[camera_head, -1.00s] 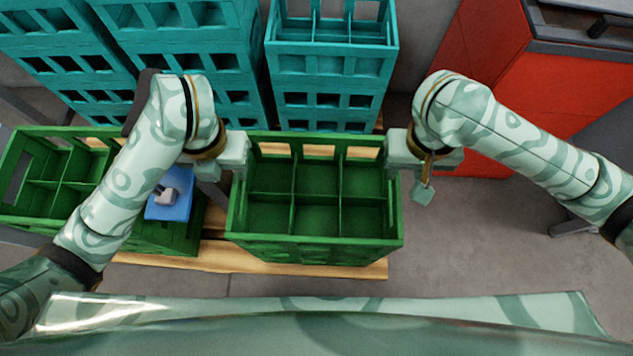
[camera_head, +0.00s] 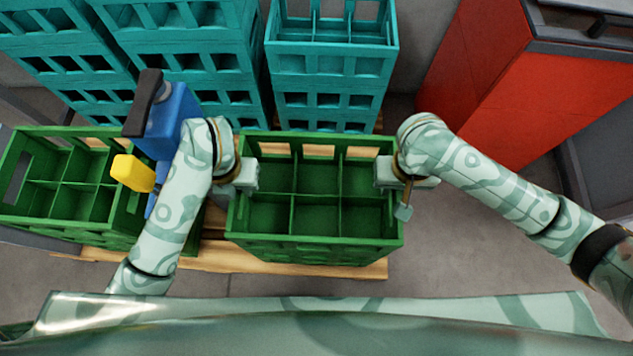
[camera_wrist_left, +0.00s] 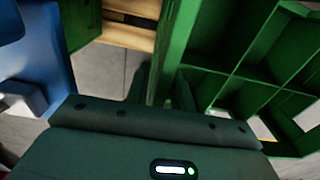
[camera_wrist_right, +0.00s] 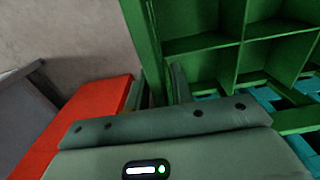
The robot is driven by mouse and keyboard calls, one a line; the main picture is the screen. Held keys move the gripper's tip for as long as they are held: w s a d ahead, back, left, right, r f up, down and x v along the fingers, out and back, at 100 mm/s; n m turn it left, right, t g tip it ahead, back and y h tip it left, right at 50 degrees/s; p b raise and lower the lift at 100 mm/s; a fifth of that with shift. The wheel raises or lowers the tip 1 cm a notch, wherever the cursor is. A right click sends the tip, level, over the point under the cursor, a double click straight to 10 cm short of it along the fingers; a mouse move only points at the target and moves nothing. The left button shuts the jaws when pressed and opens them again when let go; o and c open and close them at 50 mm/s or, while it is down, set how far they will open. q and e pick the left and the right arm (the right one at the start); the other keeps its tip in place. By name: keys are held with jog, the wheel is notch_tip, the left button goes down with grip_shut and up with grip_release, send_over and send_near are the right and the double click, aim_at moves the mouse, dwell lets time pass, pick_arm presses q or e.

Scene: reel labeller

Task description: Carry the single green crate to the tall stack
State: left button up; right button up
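A green crate with several compartments (camera_head: 315,250) rests upright in the middle, between my two arms. My left gripper (camera_head: 240,178) is at its left side wall, which also shows in the left wrist view (camera_wrist_left: 176,45). The left fingers (camera_wrist_left: 162,92) straddle that wall. My right gripper (camera_head: 388,172) is at its right side wall, seen in the right wrist view (camera_wrist_right: 144,35). The right fingers (camera_wrist_right: 165,88) are around that wall. Whether either pair is clamped is unclear. Taller stacks of teal crates (camera_head: 330,68) stand behind; which is the tall stack is unclear.
Another green crate (camera_head: 60,225) stands at the left, close to my left arm. A blue device with a yellow part (camera_head: 172,120) is over its right side. A wooden pallet (camera_head: 290,262) lies below. A red cabinet (camera_head: 500,90) stands back right. Floor (camera_head: 480,250) is clear at right.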

pick_arm(q)
grip_shut()
pick_arm(e)
grip_shut()
pick_arm(q)
jog(key=shift+r, duration=0.1)
dwell(0.8)
